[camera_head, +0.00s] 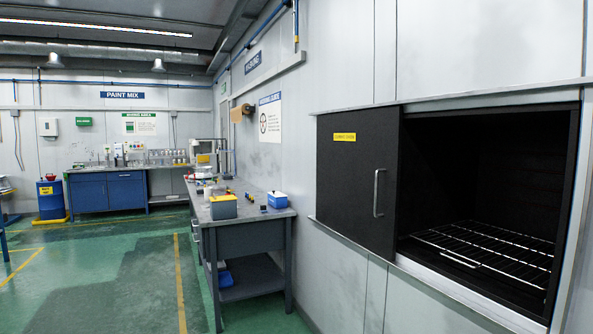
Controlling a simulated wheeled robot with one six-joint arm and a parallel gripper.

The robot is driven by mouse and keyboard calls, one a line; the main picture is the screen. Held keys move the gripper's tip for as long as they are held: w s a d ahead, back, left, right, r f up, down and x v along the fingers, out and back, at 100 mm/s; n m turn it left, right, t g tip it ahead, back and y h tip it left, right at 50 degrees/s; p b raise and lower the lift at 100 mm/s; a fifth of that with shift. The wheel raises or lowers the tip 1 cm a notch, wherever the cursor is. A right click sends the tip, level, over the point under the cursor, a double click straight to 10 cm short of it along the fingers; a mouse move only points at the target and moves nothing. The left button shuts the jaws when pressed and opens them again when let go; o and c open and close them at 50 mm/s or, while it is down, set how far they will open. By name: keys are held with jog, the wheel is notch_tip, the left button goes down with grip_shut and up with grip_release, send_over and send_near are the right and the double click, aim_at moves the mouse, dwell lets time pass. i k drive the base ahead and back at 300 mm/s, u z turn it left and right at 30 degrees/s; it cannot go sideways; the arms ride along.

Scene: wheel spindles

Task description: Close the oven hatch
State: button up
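The oven hatch (352,190) is a dark sliding panel with a yellow label (344,137) and a vertical metal handle (378,193) near its right edge. It sits to the left of the oven opening (490,165), which is uncovered. A wire rack (483,252) lies inside the dark oven, low down. Rails run above and below the hatch along the grey wall. My gripper is not in the camera_head view.
A workbench (250,212) with boxes and small tools stands along the wall left of the oven. A blue cabinet (107,192) and a blue drum (51,200) stand at the back. Green floor (130,265) is clear at the lower left.

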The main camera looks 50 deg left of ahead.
aim_at(358, 152)
jog(key=u, duration=2.15)
jog(key=i, duration=1.05)
jog(key=u, duration=0.3)
jog(key=i, duration=1.2)
jog(key=z, duration=1)
jog(key=i, duration=0.75)
jog(key=z, duration=0.6)
